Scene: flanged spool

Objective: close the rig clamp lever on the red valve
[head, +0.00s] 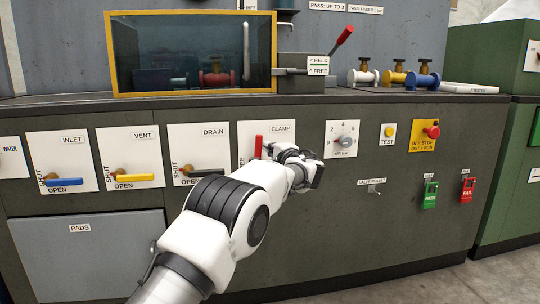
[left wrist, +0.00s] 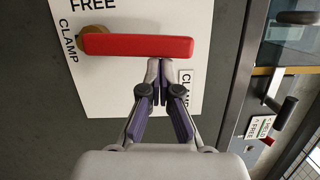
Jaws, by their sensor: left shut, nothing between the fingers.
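The red clamp lever (head: 258,146) stands upright on its white CLAMP plate (head: 284,138), alongside the word FREE. In the left wrist view the lever (left wrist: 137,45) lies across the picture, with its brass pivot at the left end. My left gripper (head: 284,152) is to the right of the lever. Its fingertips (left wrist: 160,66) are together and empty, beside the lever's long edge; I cannot tell whether they touch it. The red valve (head: 216,78) is behind the glass of the yellow-framed box. My right gripper is in neither view.
A red-tipped arm (head: 343,35) rises beside the box by a HELD/FREE sign (head: 318,65). Yellow, blue and black levers (head: 64,182) sit left of the clamp plate. A pressure knob (head: 344,141) and red stop button (head: 432,132) are to the right. Several valves stand on the bench.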

